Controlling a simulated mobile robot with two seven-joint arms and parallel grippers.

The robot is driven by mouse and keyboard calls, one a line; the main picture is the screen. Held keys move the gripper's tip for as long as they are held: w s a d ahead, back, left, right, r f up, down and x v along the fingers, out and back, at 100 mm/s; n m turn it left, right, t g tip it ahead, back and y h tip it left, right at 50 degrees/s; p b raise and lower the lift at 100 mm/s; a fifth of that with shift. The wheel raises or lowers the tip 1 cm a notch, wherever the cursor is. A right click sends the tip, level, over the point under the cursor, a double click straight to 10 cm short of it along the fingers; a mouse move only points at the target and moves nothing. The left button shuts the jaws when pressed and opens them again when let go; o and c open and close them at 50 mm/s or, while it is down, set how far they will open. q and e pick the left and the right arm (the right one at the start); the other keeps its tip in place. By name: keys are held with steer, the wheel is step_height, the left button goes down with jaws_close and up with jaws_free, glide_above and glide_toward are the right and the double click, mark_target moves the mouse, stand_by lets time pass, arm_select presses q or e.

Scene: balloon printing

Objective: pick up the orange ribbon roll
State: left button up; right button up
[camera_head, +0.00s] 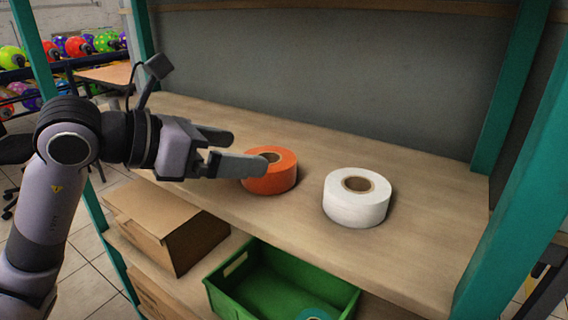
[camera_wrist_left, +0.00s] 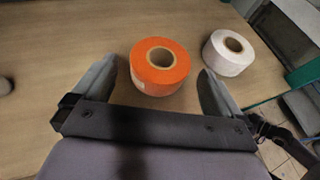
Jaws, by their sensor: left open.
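The orange ribbon roll (camera_head: 273,175) lies flat on the wooden shelf, its round hole facing up. My left gripper (camera_head: 248,152) is open beside it, reaching in from the left, and one finger covers part of the roll in the head view. In the left wrist view the orange roll (camera_wrist_left: 160,68) sits ahead of and between the two spread fingers of the left gripper (camera_wrist_left: 160,82), with space on both sides. The fingers are not closed on it. My right gripper does not show.
A white ribbon roll (camera_head: 357,198) lies to the right of the orange one; it also shows in the left wrist view (camera_wrist_left: 229,53). Teal posts (camera_head: 506,95) and a grey back panel (camera_head: 330,75) bound the shelf (camera_head: 420,165). Below are a cardboard box (camera_head: 165,222) and a green bin (camera_head: 285,285).

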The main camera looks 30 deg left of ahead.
mark_target(278, 160)
arm_select(q)
steer(key=shift+s+f+p+x, duration=0.1)
steer(key=shift+f+p+x, duration=0.1)
steer(key=shift+x, duration=1.5)
steer(key=shift+s+f+p+x, duration=0.1)
steer(key=shift+f+p+x, duration=0.1)
steer(key=shift+x, duration=1.55)
steer(key=shift+c, duration=0.3)
steer(key=shift+r, duration=0.1)
steer(key=c, duration=0.8)
